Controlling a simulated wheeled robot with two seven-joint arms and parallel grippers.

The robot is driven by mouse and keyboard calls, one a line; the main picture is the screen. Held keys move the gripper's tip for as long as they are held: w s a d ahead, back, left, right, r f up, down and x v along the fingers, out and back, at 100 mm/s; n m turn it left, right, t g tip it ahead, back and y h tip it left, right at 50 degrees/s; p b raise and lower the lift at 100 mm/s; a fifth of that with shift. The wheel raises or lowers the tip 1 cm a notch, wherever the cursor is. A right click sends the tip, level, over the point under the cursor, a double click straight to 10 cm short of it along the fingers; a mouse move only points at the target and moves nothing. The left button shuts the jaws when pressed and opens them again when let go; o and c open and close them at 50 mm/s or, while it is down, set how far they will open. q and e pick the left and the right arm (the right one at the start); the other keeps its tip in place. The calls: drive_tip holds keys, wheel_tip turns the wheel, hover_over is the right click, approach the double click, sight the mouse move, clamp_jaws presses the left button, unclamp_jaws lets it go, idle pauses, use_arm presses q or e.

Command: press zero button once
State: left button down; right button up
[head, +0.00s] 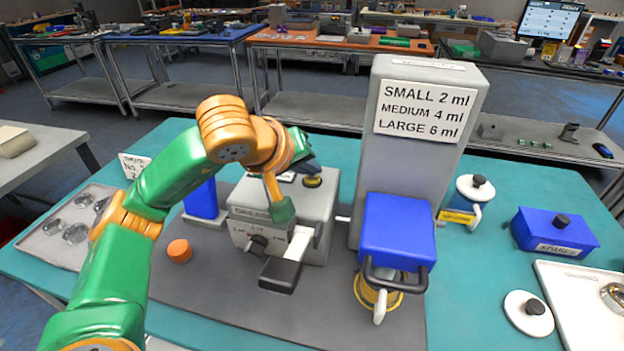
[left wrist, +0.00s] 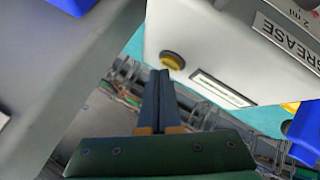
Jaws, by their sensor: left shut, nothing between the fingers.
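A grey box-shaped device (head: 320,205) with a knob on its front stands on the dark mat, partly behind my left arm. A round yellow button with a dark ring (head: 312,181) is on its top; I take it as the zero button. In the left wrist view the button (left wrist: 172,61) sits beside a pale label strip (left wrist: 222,88), too small to read. My left gripper (head: 308,165) is shut and empty. Its closed fingertips (left wrist: 160,76) show close to the button; I cannot tell whether they touch it. My right gripper is out of view.
A tall grey column (head: 425,165) with a size sign and a blue block (head: 397,228) stand right of the device. An orange cap (head: 179,250) lies on the mat. A blue spares box (head: 553,232) and a white tray (head: 580,305) are at the right.

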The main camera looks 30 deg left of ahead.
sight(309, 182)
use_arm(q)
drive_tip(key=shift+f+b, duration=0.45)
drive_tip(key=shift+b, duration=0.05)
idle(0.5)
drive_tip(key=shift+r, duration=0.15)
drive_tip(key=shift+r+p, duration=0.75)
drive_tip(key=shift+p, duration=0.05)
wheel_tip(309, 182, up, 5)
drive_tip(key=p, duration=0.4)
drive_tip(key=shift+r+p, duration=0.1)
drive_tip(key=shift+p, duration=0.2)
idle(0.3)
